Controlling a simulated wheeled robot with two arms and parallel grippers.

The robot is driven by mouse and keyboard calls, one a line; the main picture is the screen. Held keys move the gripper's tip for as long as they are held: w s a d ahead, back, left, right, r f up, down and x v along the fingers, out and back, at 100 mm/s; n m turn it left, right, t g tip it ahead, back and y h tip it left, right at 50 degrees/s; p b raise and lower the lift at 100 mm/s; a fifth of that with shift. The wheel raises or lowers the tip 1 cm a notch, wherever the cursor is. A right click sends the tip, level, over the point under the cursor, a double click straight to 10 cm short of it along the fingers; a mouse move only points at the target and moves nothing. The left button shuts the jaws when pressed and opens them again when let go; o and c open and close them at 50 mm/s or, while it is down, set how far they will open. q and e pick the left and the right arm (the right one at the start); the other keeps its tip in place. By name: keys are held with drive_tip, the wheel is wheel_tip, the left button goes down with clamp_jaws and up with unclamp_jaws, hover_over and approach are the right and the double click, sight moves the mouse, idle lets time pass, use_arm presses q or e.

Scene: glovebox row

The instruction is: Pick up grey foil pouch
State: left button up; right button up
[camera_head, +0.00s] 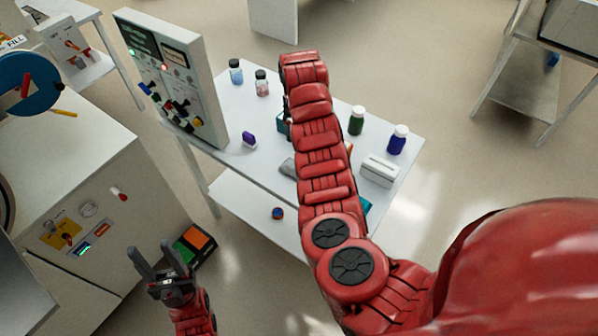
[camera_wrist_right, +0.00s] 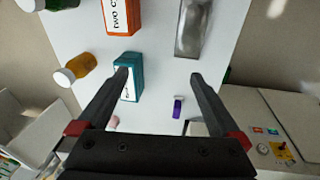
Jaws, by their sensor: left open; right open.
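A grey foil pouch (camera_wrist_right: 193,28) lies on the white table at the top of the right wrist view, beyond my right fingertips and slightly right of the middle. In the head view the grey pouch (camera_head: 288,167) shows only in part beside my red right arm, which covers the rest. My right gripper (camera_wrist_right: 158,78) is open and empty above the table, apart from the pouch. In the head view my right gripper is mostly hidden by its arm. My left gripper (camera_head: 152,252) is open and empty at the lower left, away from the table.
A teal box (camera_wrist_right: 131,78) is beside my right gripper's left finger, with an orange box (camera_wrist_right: 123,16) beyond. A purple object (camera_wrist_right: 177,107) lies below the gap. Several bottles, including a blue one (camera_head: 397,141), and a white box (camera_head: 379,170) stand around. A control panel (camera_head: 174,78) edges the table.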

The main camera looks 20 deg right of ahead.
drive_tip(key=s+a+r+g, duration=0.2)
drive_tip(key=s, duration=0.2)
drive_tip(key=b, duration=0.4)
approach(287, 168)
drive_tip(key=shift+y, duration=0.4)
drive_tip(key=d, duration=0.1)
drive_tip(key=s+d+f, duration=0.1)
drive_tip(key=s+d, duration=0.1)
drive_tip(key=d, duration=0.1)
drive_tip(key=shift+f, duration=0.2)
wheel_tip(287, 168, down, 2)
drive_tip(key=shift+f, duration=0.1)
wheel_tip(287, 168, down, 4)
drive_tip(key=p, duration=0.3)
drive_tip(key=shift+s, duration=0.1)
drive_tip(key=shift+f, duration=0.55)
